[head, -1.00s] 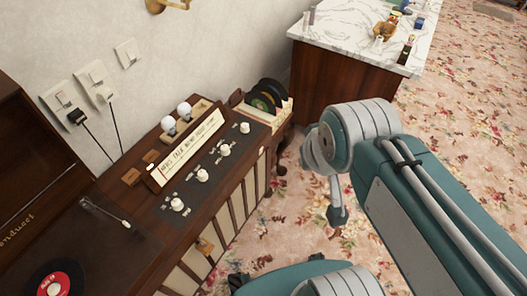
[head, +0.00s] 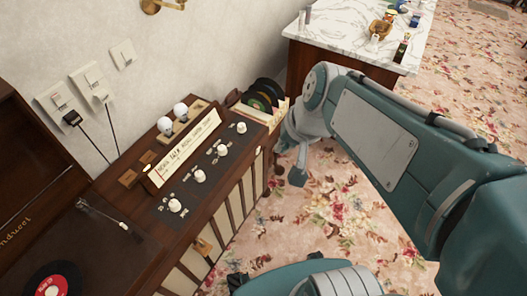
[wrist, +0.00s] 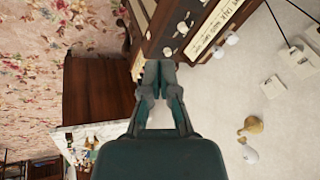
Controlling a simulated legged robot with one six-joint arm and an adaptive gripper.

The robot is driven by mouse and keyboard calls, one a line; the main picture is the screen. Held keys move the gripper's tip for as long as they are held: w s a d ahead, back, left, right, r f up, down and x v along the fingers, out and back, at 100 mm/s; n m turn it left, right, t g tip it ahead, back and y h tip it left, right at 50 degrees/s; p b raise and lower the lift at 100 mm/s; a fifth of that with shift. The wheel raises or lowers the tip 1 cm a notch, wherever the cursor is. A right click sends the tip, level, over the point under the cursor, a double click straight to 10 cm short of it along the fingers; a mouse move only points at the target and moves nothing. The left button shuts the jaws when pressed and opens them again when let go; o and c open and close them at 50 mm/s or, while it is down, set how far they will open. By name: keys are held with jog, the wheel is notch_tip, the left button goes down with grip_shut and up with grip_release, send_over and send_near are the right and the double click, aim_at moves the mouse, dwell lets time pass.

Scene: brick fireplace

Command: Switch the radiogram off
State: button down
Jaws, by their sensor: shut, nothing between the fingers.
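The radiogram (head: 150,243) is a long dark wooden cabinet along the wall in the head view. Its top has a lit tuning dial (head: 185,152) and a row of several cream knobs, with the nearest knob (head: 175,206) beside the turntable (head: 85,240). A red-labelled record lies on the turntable. In the wrist view, my gripper (wrist: 158,68) is shut and empty, with the radiogram's dial and knobs (wrist: 183,27) beyond its tips. In the head view, my wrist end hangs past the radiogram's far right end, apart from the knobs; its fingers are not clear there.
Wall sockets with switches (head: 85,97) and two plugged black leads are above the radiogram. Two bulbs (head: 172,118) stand behind the dial. A record rack (head: 265,98) sits at the far end. A marble-topped cabinet (head: 350,40) stands beyond. Flowered carpet (head: 330,215) is free in front.

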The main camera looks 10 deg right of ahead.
aim_at(258, 151)
jog(key=w+d+f+m+y, duration=0.3)
jog(key=w+f+m+y, duration=0.2)
jog(key=w+f+m, duration=0.85)
jog(key=w+d+f+m+t, duration=0.1)
jog(key=w+d+f+m, duration=0.1)
jog(key=f, duration=0.5)
jog(key=w+d+f+m+t, duration=0.1)
jog(key=w+d+f+m, duration=0.2)
jog(key=f, duration=0.4)
jog(key=w+d+f+m+t, duration=0.1)
jog(key=w+d+f+m, duration=0.1)
jog(key=d+f+m, duration=0.2)
notch_tip(258, 151, down, 3)
jog(key=shift+w+f+m+t, duration=0.1)
jog(key=shift+w+m+t, duration=0.15)
jog(key=shift+m+t, duration=0.2)
jog(key=w+a+r+x, duration=0.1)
jog(key=r+x, duration=0.1)
jog(key=x, duration=1)
jog(key=shift+w+a+f, duration=0.15)
jog(key=shift+w+a, duration=0.1)
jog(key=shift+a, duration=0.05)
